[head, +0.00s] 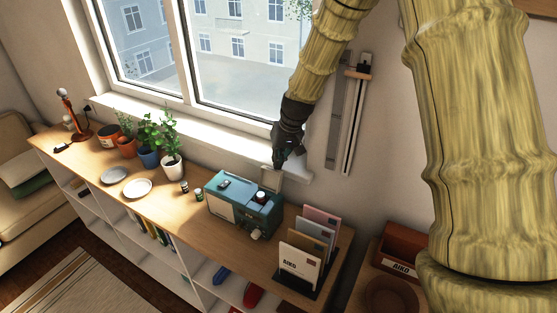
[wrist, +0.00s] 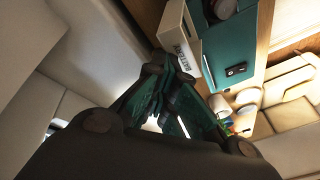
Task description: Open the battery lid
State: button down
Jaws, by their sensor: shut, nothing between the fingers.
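The teal box-shaped device (head: 232,207) stands on the wooden shelf top, with a pale front panel. Its pale battery lid (head: 269,181) stands raised at the back right of the device's top. In the wrist view the lid (wrist: 180,42) shows a "BATTERY" label, and the teal body (wrist: 232,50) lies beside it. A round object (head: 260,196) shows in the opening by the lid. My gripper (head: 278,164) is shut and empty, just above and behind the lid. In the wrist view my gripper's fingertips (wrist: 174,70) are close to the lid's edge; contact cannot be told.
A letter rack with envelopes (head: 302,256) stands right of the device. The window sill (head: 222,122) and wall are close behind my gripper.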

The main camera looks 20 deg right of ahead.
jog(key=f, duration=0.1)
jog(key=s+f, duration=0.1)
jog(key=shift+s+a+f, duration=0.15)
jog(key=shift+s+f, duration=0.1)
jog(key=shift+f, duration=0.05)
jog(key=c, duration=1.8)
grip_release()
jog(key=shift+c, duration=0.2)
jog(key=o, duration=0.5)
jog(key=shift+w+d+r, duration=0.1)
jog(key=shift+d+r, duration=0.1)
jog(key=shift+r, duration=0.7)
jog(key=shift+w+d+r, duration=0.1)
jog(key=shift+d+r, duration=0.1)
jog(key=shift+r, duration=0.65)
jog(key=v, duration=1)
jog(key=shift+w+r, duration=0.35)
jog(key=shift+r, duration=0.1)
